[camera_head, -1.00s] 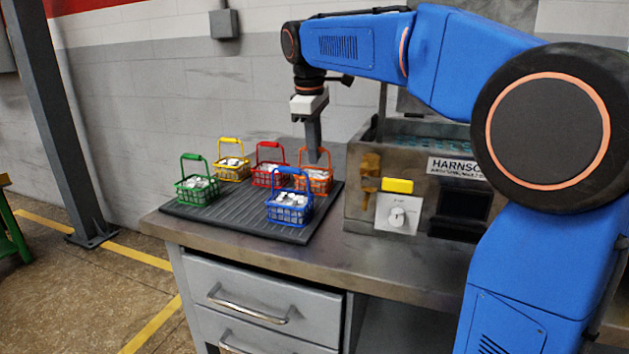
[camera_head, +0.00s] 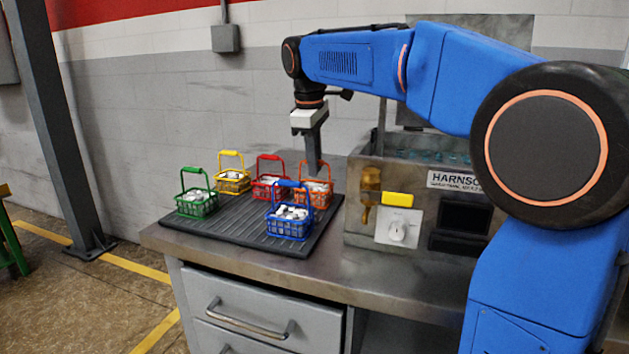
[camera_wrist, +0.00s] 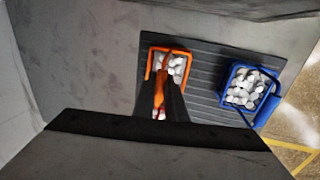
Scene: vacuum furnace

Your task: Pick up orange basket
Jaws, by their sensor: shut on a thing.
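The orange basket (camera_head: 317,194) stands at the back right of the black ribbed mat (camera_head: 240,225), next to the machine, with white pieces inside. It also shows in the wrist view (camera_wrist: 179,62), directly beyond my fingers. My gripper (camera_head: 314,168) points straight down over this basket. In the wrist view my gripper (camera_wrist: 161,98) is shut on the orange basket's handle, which shows between the dark fingers. The basket appears upright and still on or very close to the mat. The lower part of the handle is partly hidden by the fingers.
A blue basket (camera_head: 289,222) stands close in front. Red (camera_head: 267,186), yellow (camera_head: 233,180) and green (camera_head: 196,201) baskets stand to the left. The HARNSO-labelled machine (camera_head: 370,232) is close on the right. The wall is behind; the bench front (camera_head: 300,279) is clear.

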